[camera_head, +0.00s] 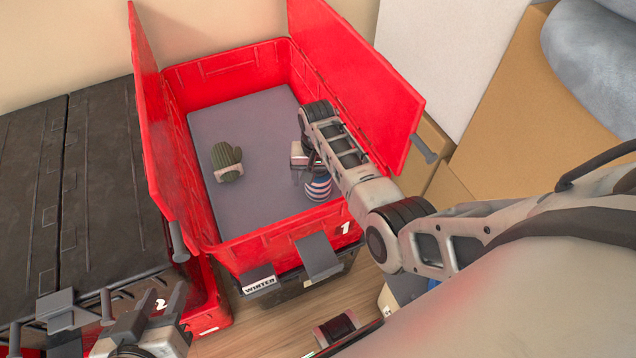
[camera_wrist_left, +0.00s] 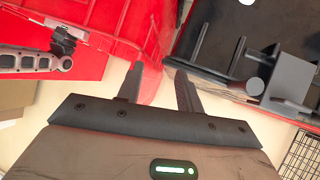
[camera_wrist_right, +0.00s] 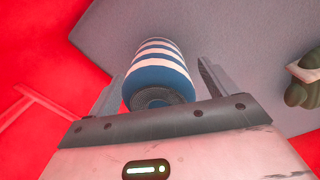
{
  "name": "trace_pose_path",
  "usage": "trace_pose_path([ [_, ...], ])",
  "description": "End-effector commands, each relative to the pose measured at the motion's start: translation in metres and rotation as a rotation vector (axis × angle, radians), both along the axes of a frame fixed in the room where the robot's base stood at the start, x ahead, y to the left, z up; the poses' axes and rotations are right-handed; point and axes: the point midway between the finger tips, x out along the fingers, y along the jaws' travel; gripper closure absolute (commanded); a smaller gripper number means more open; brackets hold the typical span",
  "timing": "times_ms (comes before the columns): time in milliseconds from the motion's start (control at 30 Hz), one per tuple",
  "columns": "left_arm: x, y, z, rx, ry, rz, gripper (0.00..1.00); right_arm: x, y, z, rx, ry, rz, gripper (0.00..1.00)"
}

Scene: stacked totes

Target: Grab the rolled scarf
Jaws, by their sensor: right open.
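The rolled scarf (camera_head: 319,188), striped blue and white, lies on the grey floor of the open red tote (camera_head: 228,246), near its right front corner. In the right wrist view the scarf (camera_wrist_right: 160,72) shows its coiled end toward me. My right gripper (camera_head: 308,168) is down inside the tote, over the scarf and partly hidden by my arm. Its two fingers (camera_wrist_right: 158,80) are apart, one on each side of the roll; I cannot tell whether they touch it. My left gripper (camera_head: 143,303) is outside the tote at the front left, with its fingers (camera_wrist_left: 160,82) apart and nothing between them.
A green knitted bundle with a pale band (camera_head: 228,160) lies left of the scarf in the tote. The tote's red lid flaps (camera_head: 360,75) stand raised on both sides. A closed black-lidded tote (camera_head: 105,190) stands at left. Cardboard boxes (camera_head: 535,110) stand at right.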

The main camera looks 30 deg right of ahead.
Motion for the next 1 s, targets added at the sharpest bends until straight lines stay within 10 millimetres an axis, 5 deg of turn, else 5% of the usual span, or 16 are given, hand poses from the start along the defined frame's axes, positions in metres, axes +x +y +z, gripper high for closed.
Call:
trace_pose_path([
  [100, 0.002, -0.002, -0.02, 0.009, 0.032, -0.014, 0.64, 0.0, 0.0, -0.016, 0.0, 0.0, -0.001, 0.15],
  [367, 0.005, -0.002, -0.021, 0.013, 0.033, -0.02, 0.64, 0.0, -0.001, -0.017, -0.001, -0.002, -0.001, 0.15],
  [567, 0.005, -0.002, -0.019, 0.011, 0.027, -0.019, 0.64, 0.0, -0.001, -0.017, 0.0, -0.001, -0.001, 0.65],
  [867, 0.005, -0.002, -0.017, 0.008, 0.027, -0.016, 0.64, 0.0, -0.001, -0.014, -0.001, -0.002, -0.001, 0.66],
  [1000, 0.005, -0.001, -0.004, 0.01, 0.014, -0.008, 0.64, 0.001, -0.001, 0.004, -0.001, -0.004, -0.001, 0.66],
])
